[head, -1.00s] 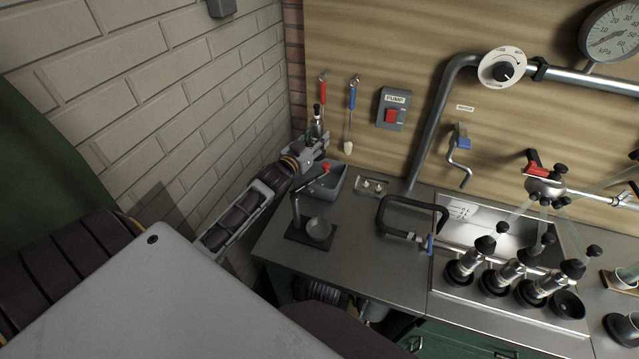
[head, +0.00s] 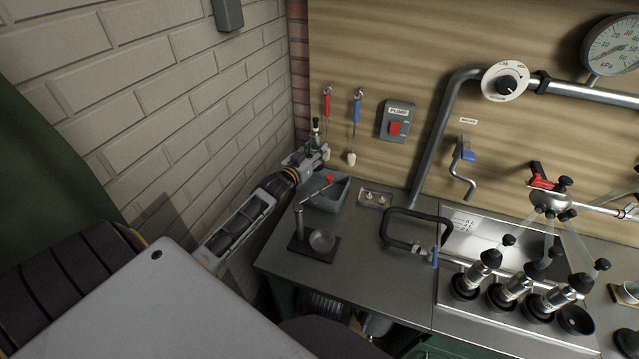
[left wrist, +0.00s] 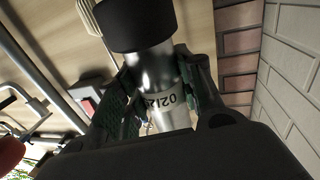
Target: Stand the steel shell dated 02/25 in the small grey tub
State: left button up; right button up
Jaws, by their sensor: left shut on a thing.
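My left gripper (head: 317,152) is shut on a steel shell (head: 315,131) with a black cap. In the left wrist view the shell (left wrist: 150,72) lies between both fingers, and its label reads "02/2", the last digit being hidden. In the head view the shell looks upright, cap up, near the back left corner of the counter. The small grey tub (head: 322,206) is on the counter just below and in front of the gripper. I cannot tell the height of the shell above it. My right gripper is not in view.
A small stand (head: 299,222) with a red knob (head: 329,178) is in front of the tub. A brick wall (head: 220,110) is close on the left. Two brushes hang behind.

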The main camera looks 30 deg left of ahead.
aim_at(316, 170)
pick_arm(q)
jog(key=shift+f+b, duration=2.8)
jog(key=shift+f, duration=0.2)
jog(key=shift+f+b, duration=1.35)
jog(key=shift+f, duration=0.05)
jog(key=shift+f+b, duration=0.5)
jog(key=shift+f, duration=0.1)
jog(key=shift+f, duration=0.4)
